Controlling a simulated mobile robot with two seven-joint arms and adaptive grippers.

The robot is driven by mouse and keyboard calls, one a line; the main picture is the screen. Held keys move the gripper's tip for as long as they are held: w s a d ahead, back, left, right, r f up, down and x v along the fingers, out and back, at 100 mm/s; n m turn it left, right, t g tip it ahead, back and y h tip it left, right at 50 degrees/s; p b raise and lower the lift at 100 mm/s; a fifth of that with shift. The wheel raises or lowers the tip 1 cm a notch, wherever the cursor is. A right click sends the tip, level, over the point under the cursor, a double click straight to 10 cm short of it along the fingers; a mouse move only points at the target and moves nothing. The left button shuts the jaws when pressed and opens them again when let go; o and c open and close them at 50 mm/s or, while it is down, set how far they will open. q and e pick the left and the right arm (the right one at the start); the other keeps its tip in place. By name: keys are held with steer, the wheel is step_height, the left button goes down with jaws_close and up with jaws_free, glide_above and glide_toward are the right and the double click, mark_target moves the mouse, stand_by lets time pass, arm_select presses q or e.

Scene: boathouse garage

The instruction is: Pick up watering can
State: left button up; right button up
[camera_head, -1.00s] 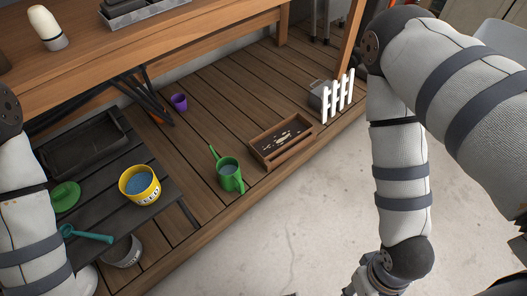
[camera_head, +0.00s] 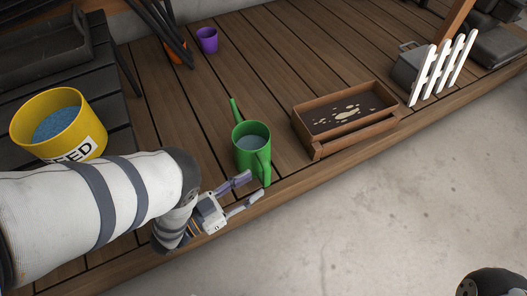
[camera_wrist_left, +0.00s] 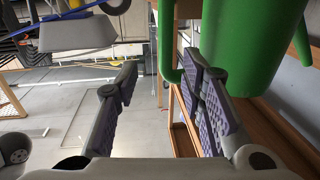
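The green watering can (camera_head: 246,135) stands upright near the front edge of the wooden deck, its spout toward the back and its handle toward the front. My left gripper (camera_head: 257,184) is open and empty right at the handle side of the can. In the left wrist view the can (camera_wrist_left: 243,45) fills the upper right, and its handle hangs down between the spread fingers of my left gripper (camera_wrist_left: 163,82), close to the right finger. I cannot tell whether they touch. My right gripper is out of view.
A wooden tray of soil (camera_head: 345,114) lies just right of the can. A yellow seed bucket (camera_head: 78,128) sits on the dark slatted table (camera_head: 118,108) at left. A purple cup (camera_head: 208,40) and white picket fence (camera_head: 441,68) stand farther off. Concrete floor (camera_head: 370,220) is clear.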

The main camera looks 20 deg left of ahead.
mark_target(267, 174)
arm_select(q)
steer(key=b+x, duration=0.2)
steer(key=x, duration=0.1)
steer(key=f+b+x, duration=0.1)
steer(key=b+x, duration=0.1)
steer(key=b, duration=0.1)
steer(key=shift+w, duration=0.45)
steer(key=shift+w+d, duration=0.1)
steer(key=shift+w, duration=0.15)
steer(key=shift+r, duration=0.15)
jaws_close()
